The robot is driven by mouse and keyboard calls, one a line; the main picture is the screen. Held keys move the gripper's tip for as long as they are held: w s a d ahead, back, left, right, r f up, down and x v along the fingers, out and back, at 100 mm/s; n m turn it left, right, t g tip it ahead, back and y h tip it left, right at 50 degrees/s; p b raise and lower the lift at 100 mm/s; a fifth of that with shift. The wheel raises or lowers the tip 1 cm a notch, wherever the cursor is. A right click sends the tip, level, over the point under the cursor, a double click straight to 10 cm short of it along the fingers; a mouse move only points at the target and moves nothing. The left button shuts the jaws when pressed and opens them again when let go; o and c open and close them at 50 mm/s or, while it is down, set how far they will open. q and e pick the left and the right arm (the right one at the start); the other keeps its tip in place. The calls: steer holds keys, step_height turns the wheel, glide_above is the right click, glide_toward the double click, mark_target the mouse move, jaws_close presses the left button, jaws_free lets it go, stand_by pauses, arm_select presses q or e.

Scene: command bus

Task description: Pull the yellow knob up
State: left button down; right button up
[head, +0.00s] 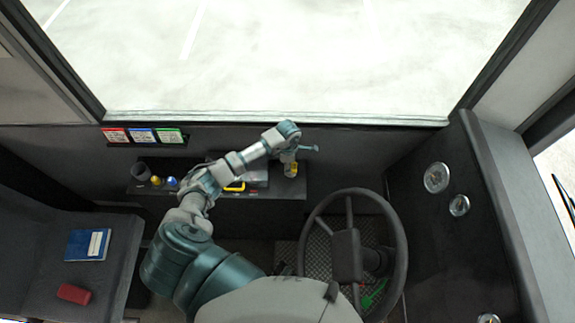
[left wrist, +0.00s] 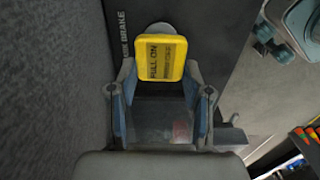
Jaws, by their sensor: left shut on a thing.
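The yellow knob (left wrist: 160,57) is a square with rounded corners, labelled "PULL ON", in the upper middle of the left wrist view. It sits on a dark panel beside the printed word "BRAKE". My left gripper (left wrist: 160,78) is shut on the knob, with one finger at each side of its lower part. In the head view my left gripper (head: 290,158) points down at the right end of the dark console, with a bit of the yellow knob (head: 291,171) showing below it. How far the knob stands out from the panel cannot be told. My right gripper is not in view.
The steering wheel (head: 348,255) stands right of the console (head: 262,190). A dark cup (head: 140,169) and small knobs are at the console's left end. A blue book (head: 88,244) and a red item (head: 74,293) lie on the left seat. The windshield is behind the console.

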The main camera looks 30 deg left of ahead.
arm_select(q)
steer(key=c, duration=0.5)
jaws_free()
steer(key=shift+w+r, duration=0.2)
steer(key=shift+r, duration=0.05)
steer(key=shift+s, duration=0.1)
step_height(320, 180, up, 12)
steer(key=shift+f, duration=0.1)
